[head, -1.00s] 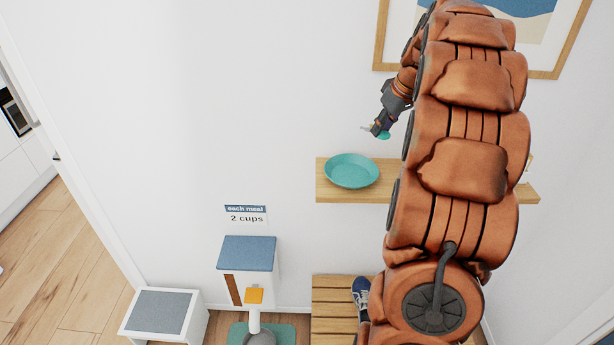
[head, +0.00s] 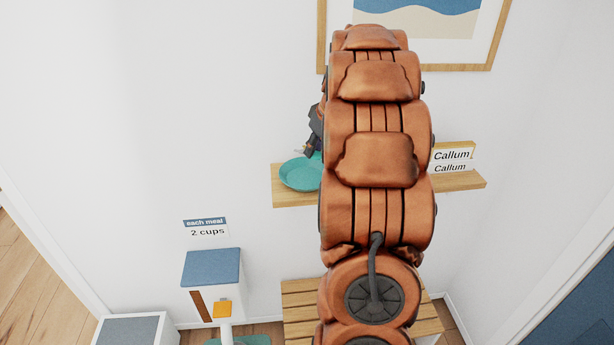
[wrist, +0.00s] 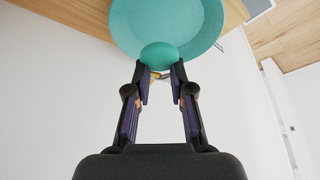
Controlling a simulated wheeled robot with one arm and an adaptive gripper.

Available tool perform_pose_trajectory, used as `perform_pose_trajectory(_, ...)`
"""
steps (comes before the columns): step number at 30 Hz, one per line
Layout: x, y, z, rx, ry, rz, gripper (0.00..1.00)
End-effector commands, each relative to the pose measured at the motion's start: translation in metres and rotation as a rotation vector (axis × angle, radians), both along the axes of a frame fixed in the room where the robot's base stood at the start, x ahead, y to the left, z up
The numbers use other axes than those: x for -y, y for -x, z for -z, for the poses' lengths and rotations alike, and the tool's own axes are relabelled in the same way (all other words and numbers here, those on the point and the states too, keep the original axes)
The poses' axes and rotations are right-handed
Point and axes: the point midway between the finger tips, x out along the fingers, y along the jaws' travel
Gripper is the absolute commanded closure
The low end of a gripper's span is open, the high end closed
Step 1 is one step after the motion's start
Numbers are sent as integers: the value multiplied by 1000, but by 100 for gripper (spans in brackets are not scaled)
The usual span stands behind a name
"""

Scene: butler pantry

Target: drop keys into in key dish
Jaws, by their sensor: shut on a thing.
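The key dish (head: 296,176) is a round teal dish on the wooden wall shelf. It also shows at the top of the wrist view (wrist: 205,25). My gripper (wrist: 161,82) is shut on the keys (wrist: 158,55), which have a round teal fob and a yellowish metal part between the fingertips. In the wrist view the fob overlaps the dish's near rim; I cannot tell how far apart they are. In the head view my gripper (head: 313,150) is just above the dish, and my arm hides much of it and the dish's right edge.
The wooden shelf (head: 287,198) carries a "Callum" sign (head: 453,157) at its right. A framed picture (head: 480,65) hangs above. Below stand a slatted bench (head: 300,300), a blue-topped box (head: 213,268) and a grey-topped step (head: 130,330).

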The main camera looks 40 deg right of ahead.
Motion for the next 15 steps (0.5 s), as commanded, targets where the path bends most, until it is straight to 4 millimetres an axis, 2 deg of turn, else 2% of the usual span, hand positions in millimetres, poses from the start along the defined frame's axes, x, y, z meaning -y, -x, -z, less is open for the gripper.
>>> perform_pose_trajectory(8,1,0,2,1,2,1,100)
perform_pose_trajectory(9,1,0,2,1,2,1,77)
perform_pose_trajectory(15,1,0,2,1,2,1,56)
